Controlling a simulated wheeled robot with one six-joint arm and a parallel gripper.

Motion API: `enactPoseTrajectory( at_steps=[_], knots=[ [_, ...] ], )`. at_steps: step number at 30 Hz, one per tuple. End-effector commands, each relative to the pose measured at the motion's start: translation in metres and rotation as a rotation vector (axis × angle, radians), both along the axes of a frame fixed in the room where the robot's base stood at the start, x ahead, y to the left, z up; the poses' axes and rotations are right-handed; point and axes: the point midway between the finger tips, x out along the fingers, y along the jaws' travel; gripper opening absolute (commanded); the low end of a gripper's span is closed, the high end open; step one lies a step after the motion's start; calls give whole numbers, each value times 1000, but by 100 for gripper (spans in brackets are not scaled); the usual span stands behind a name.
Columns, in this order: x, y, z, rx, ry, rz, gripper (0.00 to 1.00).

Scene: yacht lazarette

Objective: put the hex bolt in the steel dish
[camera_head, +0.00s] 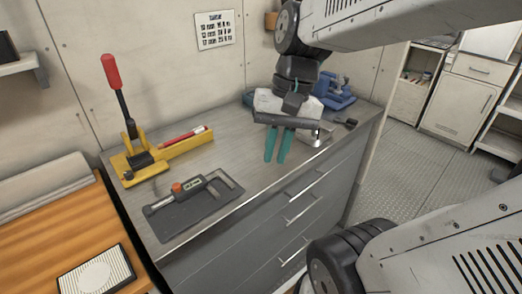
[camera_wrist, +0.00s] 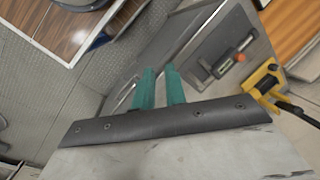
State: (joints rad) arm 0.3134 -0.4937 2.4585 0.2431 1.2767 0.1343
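My gripper (camera_head: 277,158) has two teal fingers pointing down over the right part of the grey workbench (camera_head: 225,165). I cannot identify the steel dish for certain. A shiny metal piece (camera_head: 317,139) shows just right of the fingers, partly behind my gripper, and its kind is unclear.
A yellow lever press (camera_head: 135,163) with a red-knobbed handle stands at the bench's left. A micrometer (camera_head: 190,191) lies on a dark mat near the front edge. A blue vise-like tool (camera_head: 336,92) stands at the back right. A small dark object (camera_head: 346,123) lies at the right.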

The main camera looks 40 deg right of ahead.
Motion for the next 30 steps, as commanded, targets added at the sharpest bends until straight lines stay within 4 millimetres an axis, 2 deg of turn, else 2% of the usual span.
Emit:
enactPoseTrajectory(
  at_steps=[1,3,9,30],
  knots=[
    [-12,11,3,-60,-43,121,13],
    [-25,18,4,-132,-90,254,13],
    [-44,24,7,-255,-177,480,13],
    [-46,24,7,-274,-190,513,13]
  ],
)
